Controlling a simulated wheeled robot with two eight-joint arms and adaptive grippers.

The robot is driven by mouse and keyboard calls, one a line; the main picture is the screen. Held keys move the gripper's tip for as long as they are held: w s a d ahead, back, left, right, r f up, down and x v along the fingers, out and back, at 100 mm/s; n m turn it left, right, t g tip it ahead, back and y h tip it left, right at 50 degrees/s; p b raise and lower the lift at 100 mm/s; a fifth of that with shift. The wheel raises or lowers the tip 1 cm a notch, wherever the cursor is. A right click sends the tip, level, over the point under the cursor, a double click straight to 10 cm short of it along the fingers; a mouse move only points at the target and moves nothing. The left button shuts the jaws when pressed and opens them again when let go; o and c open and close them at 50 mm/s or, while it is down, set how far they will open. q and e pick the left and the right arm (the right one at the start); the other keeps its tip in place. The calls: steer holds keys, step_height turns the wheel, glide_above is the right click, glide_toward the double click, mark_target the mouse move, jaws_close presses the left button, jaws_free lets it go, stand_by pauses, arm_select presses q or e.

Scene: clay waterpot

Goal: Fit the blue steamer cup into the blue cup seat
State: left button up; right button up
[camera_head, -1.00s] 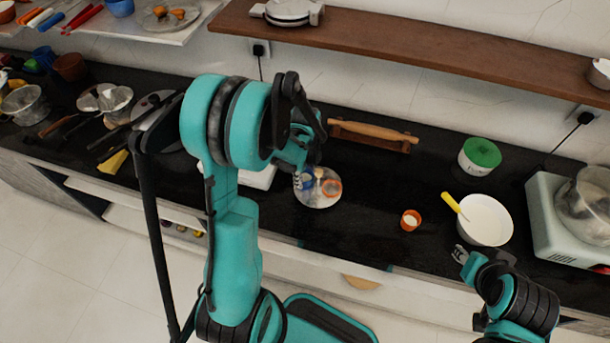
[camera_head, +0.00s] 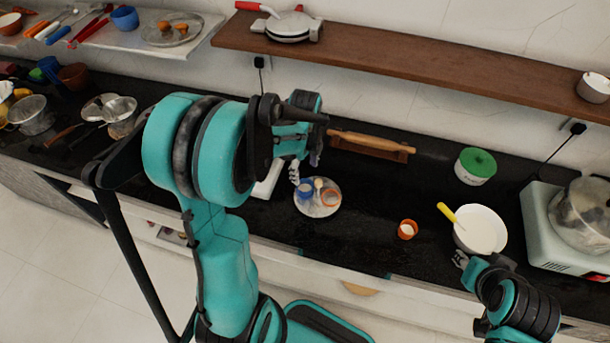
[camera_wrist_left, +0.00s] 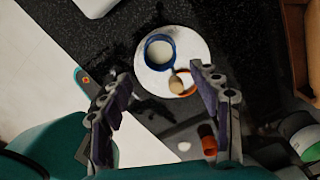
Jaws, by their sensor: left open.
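A round steel plate (camera_head: 312,211) stands on the dark counter with a blue ring-like part, an orange ring seat (camera_head: 330,198) and a pale knob (camera_head: 318,184). The blue steamer cup (camera_head: 306,190) is at the blue side of the plate. In the left wrist view it shows as a blue rim (camera_wrist_left: 148,46) around white filling; I cannot tell cup from seat there, or how deep it sits. My left gripper (camera_head: 304,170) is open and empty above the plate; its spread fingers also show in the left wrist view (camera_wrist_left: 155,88). My right gripper (camera_head: 460,258) is beside the white bowl, its opening unclear.
An orange cup (camera_head: 408,229) with white filling stands right of the plate. A white bowl (camera_head: 481,229) with a yellow-handled utensil, a green-lidded pot (camera_head: 476,166) and a stove (camera_head: 545,230) are further right. A rolling pin (camera_head: 368,141) lies behind. A shelf (camera_head: 420,65) hangs above.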

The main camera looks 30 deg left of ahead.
arm_select(q)
steer(key=s+d+r+n+t, duration=0.7)
steer(key=s+d+r+n, duration=0.3)
steer(key=n, duration=0.9)
step_height(320, 180, up, 3)
steer(key=shift+s+d+f+n, duration=0.15)
steer(key=shift+s+d+n, duration=0.15)
steer(key=shift+s+n, duration=0.15)
step_height(320, 180, down, 4)
steer(key=b, duration=0.4)
steer(key=shift+f, duration=0.25)
